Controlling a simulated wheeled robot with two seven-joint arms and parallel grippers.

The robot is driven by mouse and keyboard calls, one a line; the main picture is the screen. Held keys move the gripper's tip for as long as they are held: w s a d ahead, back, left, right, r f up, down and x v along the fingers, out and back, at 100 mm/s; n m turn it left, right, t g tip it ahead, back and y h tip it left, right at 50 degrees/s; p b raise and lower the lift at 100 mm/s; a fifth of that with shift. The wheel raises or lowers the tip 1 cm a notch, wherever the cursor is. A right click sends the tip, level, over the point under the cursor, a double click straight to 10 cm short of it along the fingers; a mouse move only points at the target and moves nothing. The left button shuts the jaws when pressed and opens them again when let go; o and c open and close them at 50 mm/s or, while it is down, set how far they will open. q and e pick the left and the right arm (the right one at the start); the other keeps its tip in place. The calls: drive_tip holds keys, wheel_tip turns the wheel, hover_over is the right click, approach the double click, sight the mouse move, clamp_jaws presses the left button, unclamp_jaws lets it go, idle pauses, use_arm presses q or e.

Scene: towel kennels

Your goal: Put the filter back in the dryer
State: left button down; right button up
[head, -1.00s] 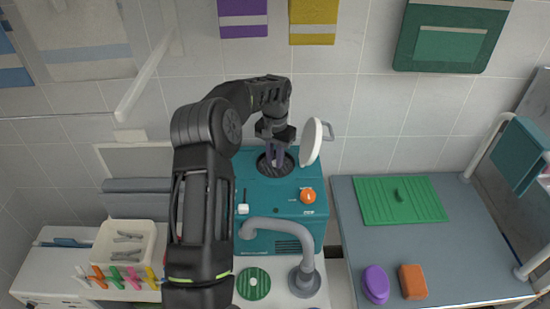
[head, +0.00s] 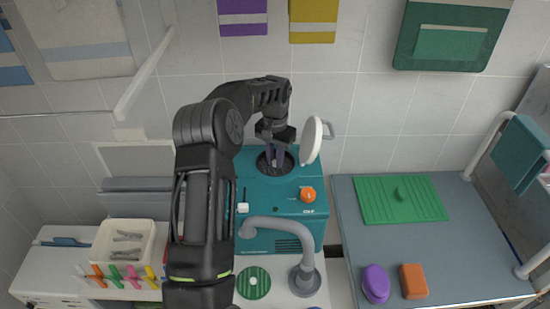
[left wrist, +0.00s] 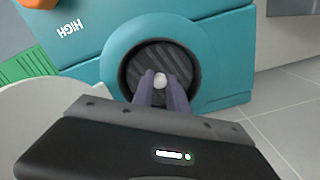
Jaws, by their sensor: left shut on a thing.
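The teal dryer (head: 290,205) stands below the wall, with its round opening on top and its white round lid (head: 311,140) swung open to the right. A dark striped round filter (left wrist: 160,58) with a white knob lies inside the opening in the left wrist view, and its dark face also shows in the head view (head: 268,179). My left gripper (head: 275,161) points down into the opening. Its fingers (left wrist: 161,88) are shut on the filter's white knob. How deep the filter sits is hard to tell. My right gripper is out of view.
A green striped disc with a white knob (head: 253,283) lies in front of the dryer near a grey bent pipe (head: 275,230). A grey table (head: 440,250) at right holds a green mat, a purple thing and an orange block. A tray of clips (head: 100,245) is at left.

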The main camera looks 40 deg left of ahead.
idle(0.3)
use_arm(q)
drive_tip(key=c, duration=1.2)
unclamp_jaws()
drive_tip(key=shift+c, duration=0.2)
drive_tip(key=shift+r+b, duration=0.55)
drive_tip(key=shift+r, duration=3.35)
